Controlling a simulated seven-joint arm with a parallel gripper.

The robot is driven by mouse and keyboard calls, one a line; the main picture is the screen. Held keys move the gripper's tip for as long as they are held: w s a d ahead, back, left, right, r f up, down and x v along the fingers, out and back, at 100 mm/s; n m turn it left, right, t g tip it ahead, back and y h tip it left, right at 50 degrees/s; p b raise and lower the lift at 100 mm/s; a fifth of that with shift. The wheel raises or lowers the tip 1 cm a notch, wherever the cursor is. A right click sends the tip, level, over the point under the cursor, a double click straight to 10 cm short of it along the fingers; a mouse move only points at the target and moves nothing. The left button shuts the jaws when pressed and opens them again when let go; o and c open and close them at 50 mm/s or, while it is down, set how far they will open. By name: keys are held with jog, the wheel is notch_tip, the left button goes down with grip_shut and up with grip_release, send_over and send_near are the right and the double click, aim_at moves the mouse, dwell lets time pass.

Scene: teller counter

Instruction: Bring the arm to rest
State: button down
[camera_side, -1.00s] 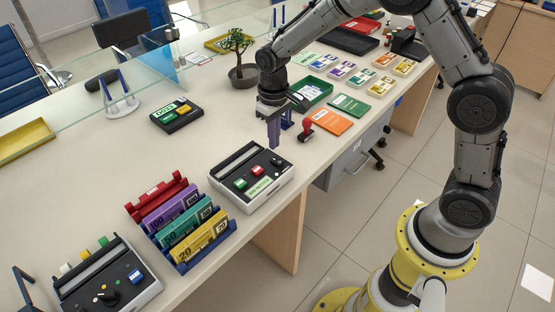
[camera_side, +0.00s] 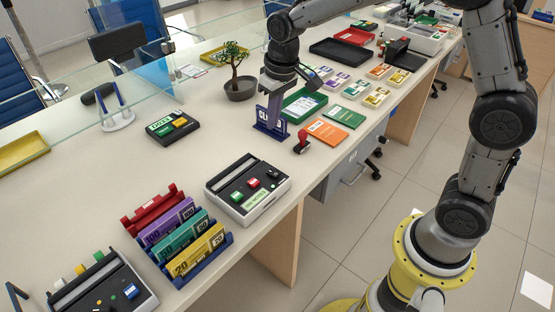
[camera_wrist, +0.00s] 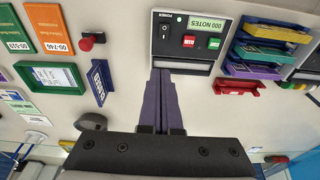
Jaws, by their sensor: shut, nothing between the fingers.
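The sign stands apart, left of the fingers, in the wrist view (camera_wrist: 98,83). My arm is bent and reaches in from the right in the side view.
A red stamp (camera_side: 301,142), a green tray (camera_side: 304,104) and an orange booklet (camera_side: 327,133) lie near the sign. A potted tree (camera_side: 240,88) stands behind. The note counter (camera_side: 247,188) and a rack of coloured note bundles (camera_side: 187,240) stand in front.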

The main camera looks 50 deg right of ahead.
jog(key=s+d+r+t, duration=0.2)
jog(key=s+r+t, duration=0.1)
jog(key=s+r, duration=1)
jog(key=s+f, duration=0.5)
jog(key=s, duration=0.8)
jog(key=shift+d+f+t, duration=0.2)
jog(key=shift+d+t, duration=0.15)
jog(key=shift+t, duration=0.05)
